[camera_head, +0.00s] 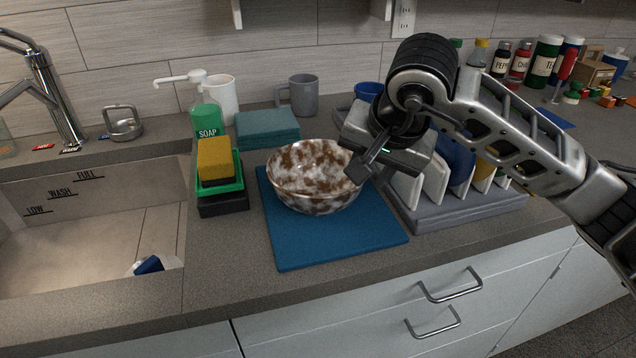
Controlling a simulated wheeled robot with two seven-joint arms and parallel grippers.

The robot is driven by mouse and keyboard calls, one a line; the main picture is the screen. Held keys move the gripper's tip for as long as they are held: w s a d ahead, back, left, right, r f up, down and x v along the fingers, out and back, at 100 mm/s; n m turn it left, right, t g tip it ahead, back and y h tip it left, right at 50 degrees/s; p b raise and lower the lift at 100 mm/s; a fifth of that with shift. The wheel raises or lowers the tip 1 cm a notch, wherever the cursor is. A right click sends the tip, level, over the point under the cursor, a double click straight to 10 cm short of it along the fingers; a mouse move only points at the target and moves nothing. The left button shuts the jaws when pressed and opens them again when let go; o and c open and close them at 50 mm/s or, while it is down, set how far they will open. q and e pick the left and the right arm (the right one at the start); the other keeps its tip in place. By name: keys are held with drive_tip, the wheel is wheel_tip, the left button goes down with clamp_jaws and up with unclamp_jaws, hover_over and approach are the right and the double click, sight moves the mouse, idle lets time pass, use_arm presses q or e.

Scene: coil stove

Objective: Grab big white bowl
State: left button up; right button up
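A big white bowl (315,182) with brown blotches stands upright on a blue mat (300,245) on the counter. My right gripper (361,168) comes in from the right, with a dark fingertip at the bowl's right rim. Only one finger shows clearly, so I cannot tell whether the gripper is open or shut, or whether it touches the rim. The gripper hides a small part of the bowl's right edge. My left gripper is not in view.
A dish rack (460,212) with plates stands right of the bowl, partly behind my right arm. A sponge holder (222,203) and the sink (90,240) lie left. Folded teal cloths (268,130) and a grey mug (303,95) stand behind. The mat's front is clear.

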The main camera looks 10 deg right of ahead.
drive_tip(key=x, duration=0.4)
drive_tip(key=shift+w+a+f+p, duration=0.1)
drive_tip(key=shift+a+f+p, duration=0.15)
drive_tip(key=shift+p, duration=0.1)
drive_tip(key=shift+r, duration=0.1)
clamp_jaws()
drive_tip(key=shift+r, duration=0.1)
